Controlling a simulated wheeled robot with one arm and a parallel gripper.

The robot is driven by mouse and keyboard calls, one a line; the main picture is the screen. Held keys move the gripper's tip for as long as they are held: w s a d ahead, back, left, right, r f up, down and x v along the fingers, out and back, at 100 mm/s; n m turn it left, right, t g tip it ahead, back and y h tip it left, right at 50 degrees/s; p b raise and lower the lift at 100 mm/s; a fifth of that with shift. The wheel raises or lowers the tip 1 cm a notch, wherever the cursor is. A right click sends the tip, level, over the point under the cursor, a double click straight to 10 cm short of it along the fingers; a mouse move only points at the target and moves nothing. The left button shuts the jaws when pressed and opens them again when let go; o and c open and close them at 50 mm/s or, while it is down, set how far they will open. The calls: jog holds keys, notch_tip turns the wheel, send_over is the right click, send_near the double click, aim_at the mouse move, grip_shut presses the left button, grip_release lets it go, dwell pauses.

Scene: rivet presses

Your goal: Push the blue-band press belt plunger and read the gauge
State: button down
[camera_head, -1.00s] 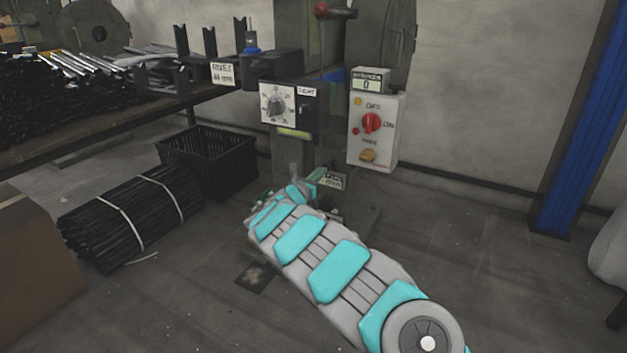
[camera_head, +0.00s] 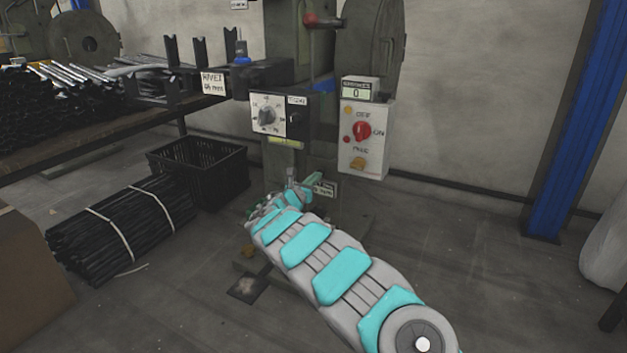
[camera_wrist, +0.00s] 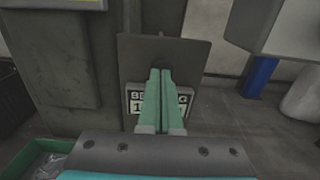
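The press (camera_head: 290,165) is a grey-green column with a blue band (camera_head: 241,61) on its tool at the upper left. A white dial with a knob (camera_head: 267,115) sits on its front. My gripper (camera_head: 317,180) is low in front of the column, beside a small label (camera_head: 325,190). In the wrist view its green fingers (camera_wrist: 162,80) are together with nothing seen between them. Contact cannot be told. I cannot make out the belt plunger or a belt gauge reading.
A white switch box (camera_head: 362,140) with a red knob and a counter reading 0 (camera_head: 356,93) is right of the column. A black crate (camera_head: 215,165) and a bundle of rods (camera_head: 120,230) lie left. A blue post (camera_head: 575,120) stands right; the floor between is clear.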

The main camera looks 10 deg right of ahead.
jog(key=shift+d, duration=0.1)
jog(key=v, duration=1.4)
jog(key=shift+r, duration=0.1)
